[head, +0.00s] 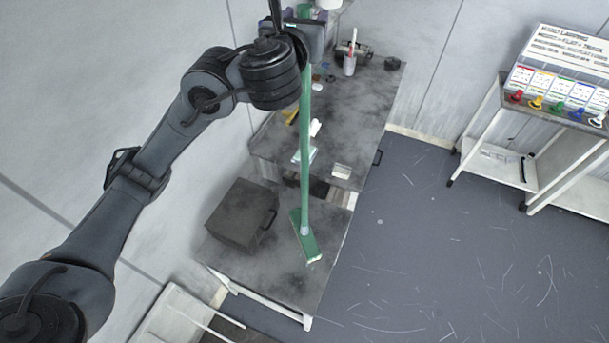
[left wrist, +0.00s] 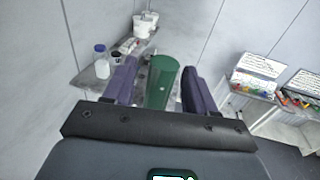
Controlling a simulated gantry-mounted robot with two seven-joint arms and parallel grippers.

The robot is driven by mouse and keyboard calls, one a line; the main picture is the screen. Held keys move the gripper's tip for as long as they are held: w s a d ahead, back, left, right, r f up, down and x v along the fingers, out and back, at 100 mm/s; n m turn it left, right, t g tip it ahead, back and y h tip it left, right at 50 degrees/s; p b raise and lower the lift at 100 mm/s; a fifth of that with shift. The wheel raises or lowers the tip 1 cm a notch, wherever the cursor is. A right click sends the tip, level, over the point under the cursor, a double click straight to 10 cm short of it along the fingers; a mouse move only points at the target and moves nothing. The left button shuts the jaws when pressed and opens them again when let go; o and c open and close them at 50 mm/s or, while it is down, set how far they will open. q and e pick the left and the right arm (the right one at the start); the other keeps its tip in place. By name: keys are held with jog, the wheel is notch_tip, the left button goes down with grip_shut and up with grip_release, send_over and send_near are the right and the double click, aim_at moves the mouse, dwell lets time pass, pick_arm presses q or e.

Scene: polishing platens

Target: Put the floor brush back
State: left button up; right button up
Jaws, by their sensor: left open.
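The floor brush (head: 305,160) is green, with a long, nearly upright handle and a flat, rectangular head at its lower end. In the head view its head (head: 306,243) appears over the dark, low bench top; I cannot tell whether it touches. My left gripper (head: 304,18) is at the top of the handle. In the left wrist view the green handle end (left wrist: 163,80) lies between the two open purple fingers (left wrist: 158,88), with narrow gaps beside it. My right gripper is not in view.
A dark box (head: 236,213) sits on the low bench left of the brush head. A taller bench (head: 370,98) behind holds bottles, cups and small items. A white cart (head: 487,130) with a sign and coloured pieces stands at right. The grey floor (head: 420,240) between is open, with scattered pale strands.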

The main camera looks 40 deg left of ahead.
pick_arm(q)
grip_shut()
dwell(0.3)
dwell(0.6)
dwell(0.5)
